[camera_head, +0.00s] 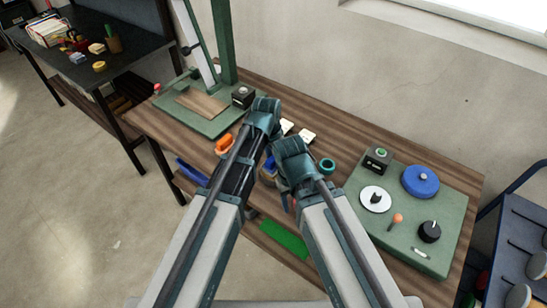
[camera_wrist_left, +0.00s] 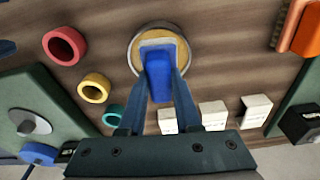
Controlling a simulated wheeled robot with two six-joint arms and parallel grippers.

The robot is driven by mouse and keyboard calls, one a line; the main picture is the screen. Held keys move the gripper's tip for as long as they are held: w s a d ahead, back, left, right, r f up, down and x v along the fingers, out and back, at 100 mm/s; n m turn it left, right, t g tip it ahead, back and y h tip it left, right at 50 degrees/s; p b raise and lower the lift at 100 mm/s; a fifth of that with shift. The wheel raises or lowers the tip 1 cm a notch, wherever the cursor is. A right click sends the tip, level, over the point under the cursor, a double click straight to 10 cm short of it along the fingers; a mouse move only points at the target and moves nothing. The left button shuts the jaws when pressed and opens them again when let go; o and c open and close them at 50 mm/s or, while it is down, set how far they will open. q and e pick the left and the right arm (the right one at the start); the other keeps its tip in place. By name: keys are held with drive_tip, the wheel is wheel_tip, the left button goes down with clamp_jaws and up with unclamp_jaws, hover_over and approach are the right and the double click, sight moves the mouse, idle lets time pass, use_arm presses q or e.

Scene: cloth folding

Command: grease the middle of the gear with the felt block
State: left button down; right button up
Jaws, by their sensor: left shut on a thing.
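My left gripper (camera_wrist_left: 159,72) is shut on a blue block (camera_wrist_left: 159,84), which I take for the felt block. In the head view my arms mostly hide this spot. A pale disc with a dark hub (camera_head: 366,193) lies on the green board at the right, apart from the gripper. It may be the gear, but its teeth are not clear. My right gripper (camera_head: 287,200) hangs near the table's front, its jaws unclear.
The green board (camera_head: 400,171) also carries a blue disc (camera_head: 417,188), a black knob (camera_head: 429,232) and an orange-topped peg (camera_head: 396,218). Red (camera_wrist_left: 47,46), yellow (camera_wrist_left: 82,91) and teal (camera_wrist_left: 105,116) rings lie near the dish. White blocks (camera_wrist_left: 254,109) and an orange block (camera_head: 225,143) are also close.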

sight(273, 157)
use_arm(q)
drive_tip(key=shift+f+b, duration=0.35)
use_arm(e)
drive_tip(key=shift+f, duration=0.35)
idle(0.9)
use_arm(q)
wheel_tip(273, 157, up, 7)
drive_tip(key=p, duration=0.7)
drive_tip(key=shift+r, duration=0.1)
use_arm(e)
wheel_tip(273, 157, up, 7)
idle(0.6)
